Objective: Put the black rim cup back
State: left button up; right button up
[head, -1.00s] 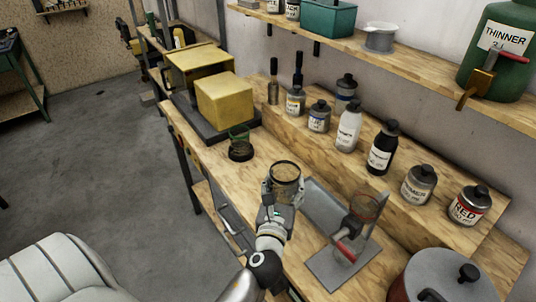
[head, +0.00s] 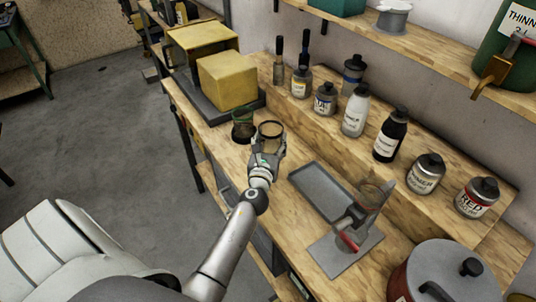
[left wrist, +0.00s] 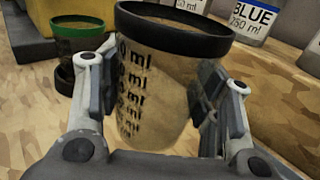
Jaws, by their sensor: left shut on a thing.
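The black rim cup (head: 270,130) is a clear cup with dark ml marks. It also shows large in the left wrist view (left wrist: 150,80), upright or nearly so. My left gripper (head: 267,150) is shut on it, one finger on each side. Whether its base clears the bench is hard to tell. My right gripper is not in view.
Yellow boxes (head: 228,82) stand on a dark slab beyond the cups. Several bottles and jars (head: 355,112) line a raised ledge to the right. A grey tray (head: 320,190), a stand with a red handle (head: 345,245) and a lidded pot (head: 440,275) are nearer.

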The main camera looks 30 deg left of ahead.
aim_at(268, 150)
pick_arm(q)
jog(key=shift+w+a+f, duration=0.15)
jog(key=shift+a+f, duration=0.2)
jog(key=shift+f, duration=0.15)
jog(key=f+b, duration=0.2)
jog(key=f, duration=0.1)
jog(key=shift+w+a+b, duration=0.15)
jog(key=shift+a+b, duration=0.25)
jog(key=shift+f+b, duration=0.35)
jog(key=shift+f, duration=0.05)
jog(key=shift+f, duration=0.25)
jog(key=o, duration=1.2)
jog(key=shift+r, duration=0.1)
jog(key=shift+c, duration=0.2)
